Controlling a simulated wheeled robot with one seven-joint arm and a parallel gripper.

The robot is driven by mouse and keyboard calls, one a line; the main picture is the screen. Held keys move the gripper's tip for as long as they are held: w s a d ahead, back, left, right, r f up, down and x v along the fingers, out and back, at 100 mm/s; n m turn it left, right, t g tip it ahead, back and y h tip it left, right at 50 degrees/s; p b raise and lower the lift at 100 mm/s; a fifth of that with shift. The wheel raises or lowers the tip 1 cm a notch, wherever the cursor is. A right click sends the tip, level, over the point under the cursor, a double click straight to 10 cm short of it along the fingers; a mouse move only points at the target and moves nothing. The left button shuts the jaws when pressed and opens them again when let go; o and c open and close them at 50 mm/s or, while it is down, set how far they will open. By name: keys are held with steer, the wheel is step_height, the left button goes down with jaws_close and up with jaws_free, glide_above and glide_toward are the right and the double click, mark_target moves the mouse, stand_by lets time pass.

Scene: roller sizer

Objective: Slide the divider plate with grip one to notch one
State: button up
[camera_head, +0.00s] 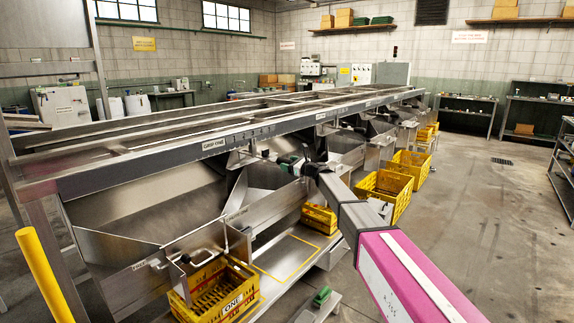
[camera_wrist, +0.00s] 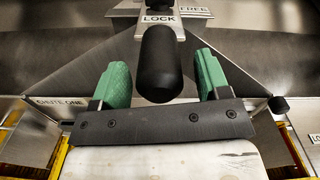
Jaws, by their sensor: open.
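My gripper (camera_wrist: 162,72) is open. Its two green fingers stand on either side of a black rounded knob (camera_wrist: 160,62) in the wrist view. I cannot tell whether they touch it. A LOCK label (camera_wrist: 158,19) sits just behind the knob, with a FREE label (camera_wrist: 195,9) to its right. In the head view my gripper (camera_head: 291,161) is at the machine's side, below the long rail. The GRIP ONE label (camera_head: 213,144) is on that rail, to the left. Steel plates (camera_head: 262,180) slope below the rail; which is the divider plate is unclear. Notch one cannot be made out.
A CHUTE ONE label (camera_wrist: 60,101) shows at left in the wrist view. A yellow crate marked ONE (camera_head: 232,302) stands under the chute (camera_head: 150,205). More yellow crates (camera_head: 385,190) line the machine. A yellow post (camera_head: 44,275) stands at left. Floor at right is clear.

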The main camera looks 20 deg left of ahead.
steer(key=shift+w+a, duration=0.25)
steer(key=shift+a, duration=0.45)
steer(key=shift+c, duration=0.3)
steer(key=c, duration=1.2)
steer(key=s+a, duration=0.4)
steer(key=s, duration=0.7)
steer(key=shift+s+a, duration=0.3)
steer(key=o, duration=1.3)
steer(key=shift+a, duration=0.1)
steer(key=shift+c, duration=0.2)
steer(key=v, duration=1.1)
